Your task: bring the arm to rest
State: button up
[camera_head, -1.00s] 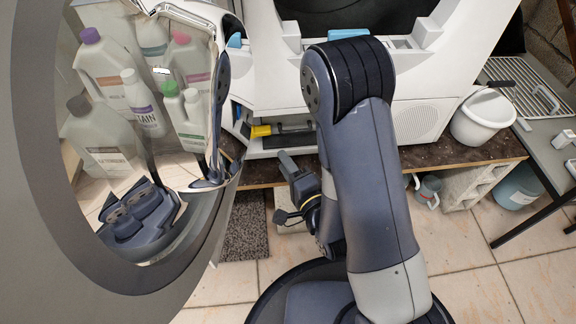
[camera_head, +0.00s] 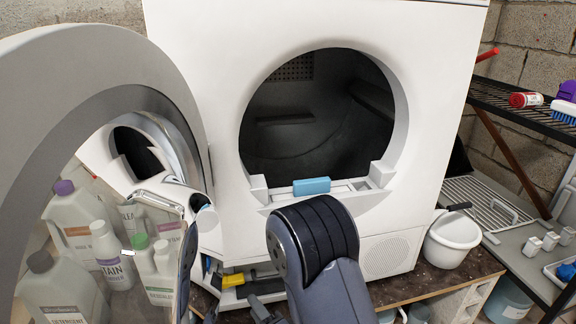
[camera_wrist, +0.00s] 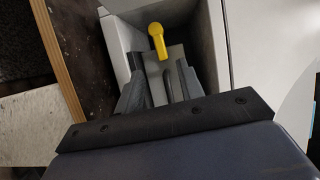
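My arm shows at the bottom middle of the head view, in front of a white front-loading machine (camera_head: 225,100). My gripper (camera_wrist: 160,75) shows in the wrist view with its dark fingers apart and nothing between the tips. Just beyond the fingertips is a yellow handle (camera_wrist: 157,40), inside a grey recess low on the machine. I cannot tell how far the tips are from it. The yellow handle also shows in the head view (camera_head: 233,280).
The machine's round door (camera_head: 110,65) stands open at the left, with several bottles showing in its window. The drum (camera_head: 315,115) looks empty. A white bucket (camera_head: 452,241) stands at the right on the dark slab. A rack (camera_head: 500,95) is at the far right.

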aim_at(237, 282)
jog(key=b+x, duration=0.1)
jog(key=x, duration=0.7)
jog(key=shift+r, duration=0.1)
jog(key=p+v, duration=0.1)
jog(key=v, duration=0.9)
jog(key=b+x, duration=0.1)
jog(key=x, duration=0.9)
jog(key=shift+r+n, duration=0.3)
jog(key=shift+n, duration=0.3)
jog(key=shift+a+r+n+g+h, duration=0.1)
jog(key=shift+n+g+h, duration=0.3)
jog(key=shift+n, duration=0.2)
